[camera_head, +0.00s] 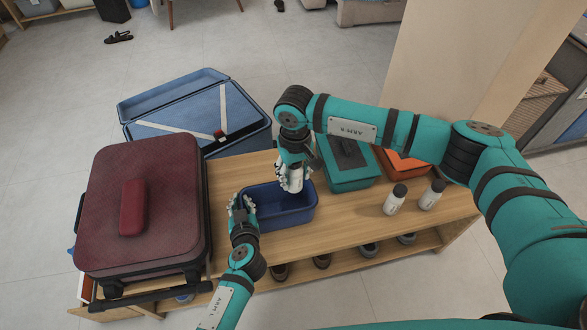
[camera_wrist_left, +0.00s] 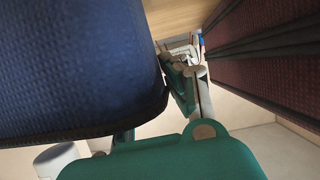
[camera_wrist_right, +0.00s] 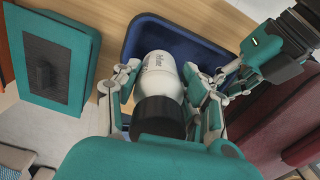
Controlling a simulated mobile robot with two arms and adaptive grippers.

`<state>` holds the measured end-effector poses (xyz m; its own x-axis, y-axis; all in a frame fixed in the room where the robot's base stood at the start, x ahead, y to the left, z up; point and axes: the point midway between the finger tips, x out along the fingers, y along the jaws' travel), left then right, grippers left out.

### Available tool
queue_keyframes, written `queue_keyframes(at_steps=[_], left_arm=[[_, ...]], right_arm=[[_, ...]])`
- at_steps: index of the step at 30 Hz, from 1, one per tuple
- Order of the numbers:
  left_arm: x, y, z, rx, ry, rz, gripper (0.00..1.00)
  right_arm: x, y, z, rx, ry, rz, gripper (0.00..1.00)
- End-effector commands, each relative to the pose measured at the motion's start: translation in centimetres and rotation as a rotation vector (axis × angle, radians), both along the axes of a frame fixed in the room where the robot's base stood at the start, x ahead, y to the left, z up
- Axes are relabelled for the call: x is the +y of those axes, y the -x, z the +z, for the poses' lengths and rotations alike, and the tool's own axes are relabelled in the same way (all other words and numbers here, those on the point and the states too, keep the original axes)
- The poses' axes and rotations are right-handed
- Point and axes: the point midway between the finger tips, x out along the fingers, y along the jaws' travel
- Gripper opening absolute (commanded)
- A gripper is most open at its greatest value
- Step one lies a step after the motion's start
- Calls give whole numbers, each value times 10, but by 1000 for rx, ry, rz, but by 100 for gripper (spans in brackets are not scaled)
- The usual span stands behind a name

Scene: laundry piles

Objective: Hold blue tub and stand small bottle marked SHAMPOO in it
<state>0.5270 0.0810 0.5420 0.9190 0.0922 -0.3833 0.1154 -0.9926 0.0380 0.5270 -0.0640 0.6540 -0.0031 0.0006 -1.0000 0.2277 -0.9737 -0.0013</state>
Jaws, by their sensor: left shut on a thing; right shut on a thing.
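The blue tub (camera_head: 292,217) sits on the wooden bench. My left gripper (camera_head: 243,207) is shut on the tub's left end wall, and that wall fills much of the left wrist view (camera_wrist_left: 75,70). My right gripper (camera_head: 292,182) is above the tub, shut on a white bottle with a black cap. In the right wrist view the bottle (camera_wrist_right: 160,75) is between the fingers (camera_wrist_right: 165,90), with the tub (camera_wrist_right: 190,35) beyond it. Its label is partly covered and too small to read surely. Whether the bottle's base touches the tub floor is hidden.
Two white bottles with dark caps, one left (camera_head: 395,200) and one right (camera_head: 432,195), stand on the bench (camera_head: 345,215). A teal box (camera_head: 350,180) and an orange box (camera_head: 405,163) lie behind. A maroon suitcase (camera_head: 165,215) stands left; an open blue suitcase (camera_head: 195,125) is behind.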

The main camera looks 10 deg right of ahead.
Motion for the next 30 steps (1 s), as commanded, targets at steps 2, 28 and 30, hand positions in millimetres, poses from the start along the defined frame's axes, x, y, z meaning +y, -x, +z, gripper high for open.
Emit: queue_keyframes(at_steps=[2,28,30], left_arm=[[0,0,0,0,0,0,0],[0,0,0,0,0,0,0],[0,0,0,0,0,0,0]], right_arm=[[0,0,-6,1,0,0,8],[0,0,-67,1,0,-1,8],[0,0,-72,1,0,0,8]])
